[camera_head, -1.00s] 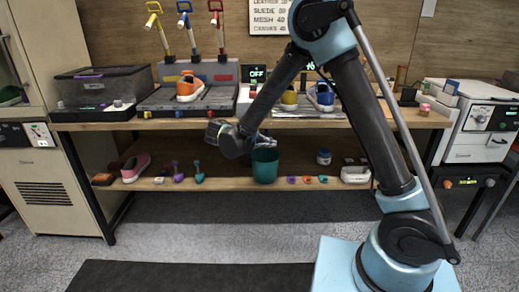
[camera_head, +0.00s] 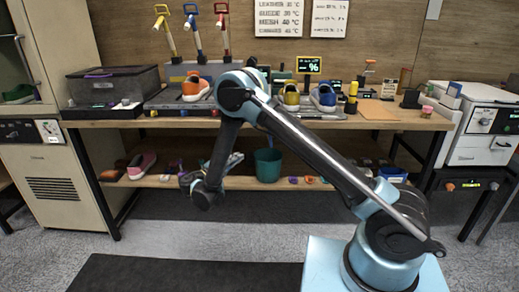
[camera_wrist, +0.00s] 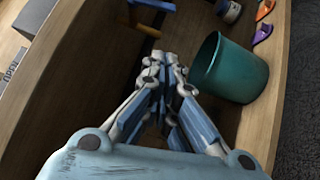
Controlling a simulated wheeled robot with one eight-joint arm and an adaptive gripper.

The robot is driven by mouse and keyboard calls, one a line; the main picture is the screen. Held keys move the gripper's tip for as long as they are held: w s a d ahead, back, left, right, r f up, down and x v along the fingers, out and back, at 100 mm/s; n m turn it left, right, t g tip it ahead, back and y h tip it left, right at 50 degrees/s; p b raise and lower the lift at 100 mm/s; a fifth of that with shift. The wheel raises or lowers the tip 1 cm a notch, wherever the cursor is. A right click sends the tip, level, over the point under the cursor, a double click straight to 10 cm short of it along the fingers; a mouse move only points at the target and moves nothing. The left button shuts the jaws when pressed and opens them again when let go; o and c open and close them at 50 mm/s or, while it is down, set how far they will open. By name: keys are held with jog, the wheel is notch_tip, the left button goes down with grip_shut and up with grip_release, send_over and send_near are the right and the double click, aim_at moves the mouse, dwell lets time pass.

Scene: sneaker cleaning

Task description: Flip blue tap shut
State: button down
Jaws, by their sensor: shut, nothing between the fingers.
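The blue tap (camera_head: 193,22) stands at the back of the bench, between a yellow tap (camera_head: 164,25) and a red tap (camera_head: 222,25). Its blue handle shows at the top of its pale stem; its exact angle is too small to tell. My gripper (camera_head: 236,160) is low in front of the bench, below the worktop and well away from the blue tap. In the wrist view, its fingers (camera_wrist: 170,62) are together and empty, pointing toward the lower shelf beside a teal bin.
The teal bin (camera_head: 267,165) stands on the lower shelf (camera_head: 330,187), close to my gripper; it also shows in the wrist view (camera_wrist: 231,70). An orange sneaker (camera_head: 195,88) sits on the worktop before the taps. A dark lidded box (camera_head: 110,86) stands left.

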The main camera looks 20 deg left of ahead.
jog(key=s+d+x, duration=0.1)
jog(key=d+x, duration=0.1)
jog(key=x, duration=1.1)
jog(key=shift+s+d+r, duration=0.15)
jog(key=shift+s+r, duration=0.05)
jog(key=shift+s, duration=0.05)
jog(key=shift+s, duration=0.15)
